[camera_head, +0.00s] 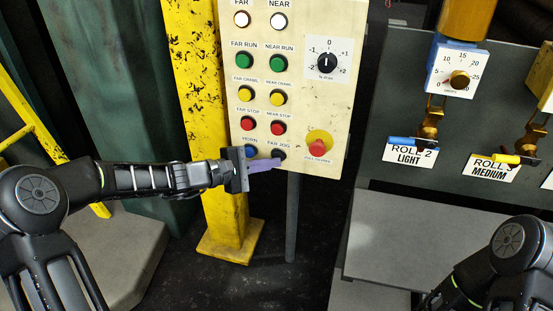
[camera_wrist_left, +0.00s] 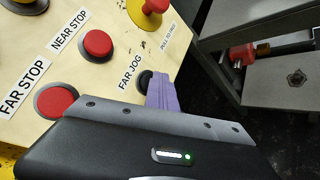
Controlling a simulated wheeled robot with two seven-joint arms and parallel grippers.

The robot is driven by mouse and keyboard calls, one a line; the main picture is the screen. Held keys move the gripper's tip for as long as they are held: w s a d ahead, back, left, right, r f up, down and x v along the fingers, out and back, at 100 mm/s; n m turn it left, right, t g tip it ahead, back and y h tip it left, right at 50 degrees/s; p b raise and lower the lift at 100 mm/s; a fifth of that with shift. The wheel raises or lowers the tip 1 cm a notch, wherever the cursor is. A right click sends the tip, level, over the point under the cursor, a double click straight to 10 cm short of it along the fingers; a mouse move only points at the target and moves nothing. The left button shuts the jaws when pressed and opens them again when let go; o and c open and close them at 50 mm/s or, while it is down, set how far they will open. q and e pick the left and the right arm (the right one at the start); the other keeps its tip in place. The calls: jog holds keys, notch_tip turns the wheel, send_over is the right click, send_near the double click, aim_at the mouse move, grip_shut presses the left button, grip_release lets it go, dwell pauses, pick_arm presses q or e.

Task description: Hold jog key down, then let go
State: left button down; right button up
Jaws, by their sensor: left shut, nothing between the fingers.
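The black FAR JOG key (camera_head: 278,154) is at the bottom of the right button column on the cream control panel (camera_head: 304,100). It also shows in the left wrist view (camera_wrist_left: 145,78), partly hidden by my purple fingers. My left gripper (camera_head: 279,162) is shut and empty, with its fingertips at the lower edge of this key in the head view. In the left wrist view the closed fingertips (camera_wrist_left: 161,76) overlap the key's right side. I cannot tell whether they touch it or whether the key is pressed in. My right gripper is out of view.
The blue HORN button (camera_head: 250,152) is just left, behind my gripper. The red NEAR STOP button (camera_head: 278,128) is just above the jog key. A red emergency knob (camera_head: 317,147) is to the right. A yellow post (camera_head: 228,235) stands behind my left arm.

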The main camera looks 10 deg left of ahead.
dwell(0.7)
pick_arm(q)
jog(key=shift+s+b, duration=0.45)
jog(key=shift+s, duration=0.5)
jog(key=shift+a, duration=0.1)
jog(key=s+b, duration=0.1)
jog(key=s, duration=0.4)
jog(key=shift+a, duration=0.15)
